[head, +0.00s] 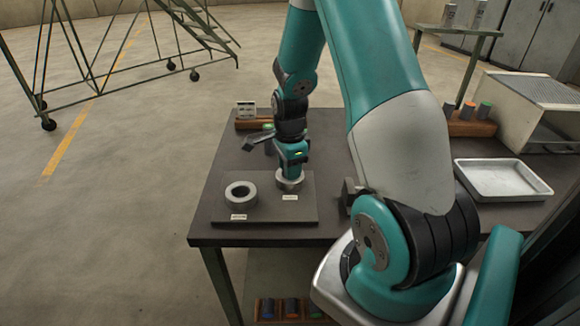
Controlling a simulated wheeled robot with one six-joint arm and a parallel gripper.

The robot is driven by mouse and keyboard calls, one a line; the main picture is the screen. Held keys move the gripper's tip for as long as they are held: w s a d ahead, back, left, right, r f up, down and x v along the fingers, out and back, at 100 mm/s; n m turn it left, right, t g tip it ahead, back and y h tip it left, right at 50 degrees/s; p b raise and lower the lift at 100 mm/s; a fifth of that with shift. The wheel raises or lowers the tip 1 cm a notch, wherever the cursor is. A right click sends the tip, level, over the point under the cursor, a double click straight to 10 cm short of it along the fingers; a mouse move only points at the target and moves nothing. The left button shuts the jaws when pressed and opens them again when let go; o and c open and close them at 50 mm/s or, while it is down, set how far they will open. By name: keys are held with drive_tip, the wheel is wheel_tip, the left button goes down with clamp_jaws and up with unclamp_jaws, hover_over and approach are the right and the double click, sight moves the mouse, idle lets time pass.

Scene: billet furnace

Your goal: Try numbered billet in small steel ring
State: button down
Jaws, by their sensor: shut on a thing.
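My gripper (291,168) points straight down over the right-hand steel ring (289,185), which sits on a dark plate on the table. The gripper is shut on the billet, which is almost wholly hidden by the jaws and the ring. I cannot read its number or tell how deep it sits in the ring. A wider steel ring (240,194) lies on the left of the plate, with an empty dark hole. Each ring has a small white label in front of it.
The dark plate (265,212) lies near the table's front edge. A wooden rack (250,124) stands behind my gripper. A lower rack (290,310) holds several coloured-end billets.

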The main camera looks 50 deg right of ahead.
drive_tip(key=c, duration=0.6)
unclamp_jaws()
drive_tip(key=shift+c, duration=0.2)
wheel_tip(320, 180, up, 18)
drive_tip(key=shift+f, duration=0.25)
